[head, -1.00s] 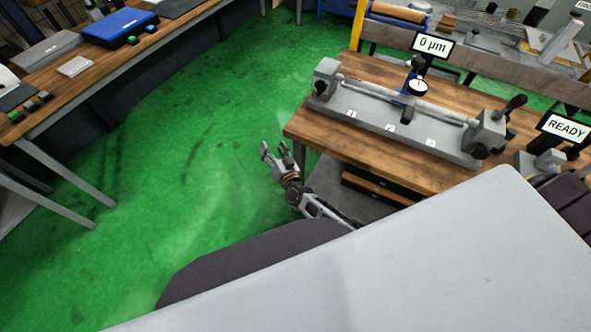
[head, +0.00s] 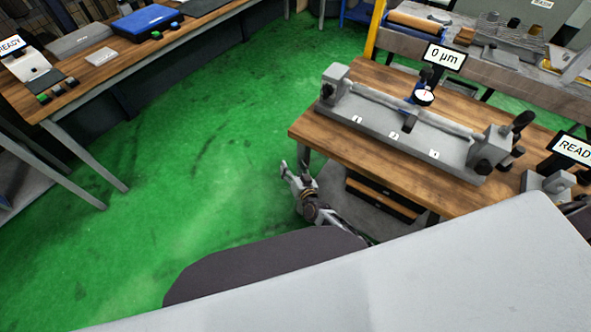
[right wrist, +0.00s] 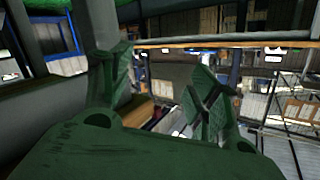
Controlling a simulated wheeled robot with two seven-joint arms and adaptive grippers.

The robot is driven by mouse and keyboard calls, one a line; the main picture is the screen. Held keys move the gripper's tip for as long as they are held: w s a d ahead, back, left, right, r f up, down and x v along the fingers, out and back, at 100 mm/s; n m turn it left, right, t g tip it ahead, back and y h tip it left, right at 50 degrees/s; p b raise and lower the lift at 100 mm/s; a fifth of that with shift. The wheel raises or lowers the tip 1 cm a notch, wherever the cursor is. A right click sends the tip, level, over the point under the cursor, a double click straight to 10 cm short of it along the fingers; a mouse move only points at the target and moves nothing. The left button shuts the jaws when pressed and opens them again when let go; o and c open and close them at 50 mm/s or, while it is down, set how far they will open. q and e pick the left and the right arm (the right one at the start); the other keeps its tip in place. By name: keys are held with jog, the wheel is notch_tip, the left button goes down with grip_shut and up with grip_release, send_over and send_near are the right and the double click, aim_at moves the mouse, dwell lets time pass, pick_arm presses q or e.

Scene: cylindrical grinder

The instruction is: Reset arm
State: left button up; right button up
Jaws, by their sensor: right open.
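My right gripper (head: 296,174) is low in front of the left end of the wooden bench in the head view, over or near the green floor. It is empty. In the right wrist view its two fingers (right wrist: 160,95) stand apart with nothing between them. Part of my right arm is hidden behind my own pale body panel in the head view. My left gripper shows in neither view.
The wooden bench (head: 330,135) carries a grey fixture with a shaft (head: 405,125), a dial gauge (head: 424,97) and a "0 µm" display (head: 445,57). A second table (head: 104,70) with a blue case (head: 147,21) stands left. Green floor (head: 215,150) between them is clear.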

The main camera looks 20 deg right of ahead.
dwell(0.8)
jog(key=s+d+f+n+g, duration=0.25)
jog(key=s+f+g, duration=0.25)
jog(key=s+f, duration=0.7)
jog(key=s+d+f+n+g, duration=0.3)
jog(key=s+f, duration=0.5)
jog(key=f, duration=0.7)
jog(key=s+d+f+g, duration=0.2)
jog(key=s+f, duration=0.1)
jog(key=s, duration=0.7)
jog(key=s+d+f+g+h, duration=0.1)
jog(key=s+f, duration=0.3)
jog(key=s, duration=0.6)
jog(key=s+d+f+g+h, duration=0.1)
jog(key=s+d+f+g, duration=0.2)
jog(key=s, duration=0.8)
jog(key=shift+f+g, duration=0.35)
jog(key=shift+g, duration=0.05)
jog(key=shift+s, duration=0.15)
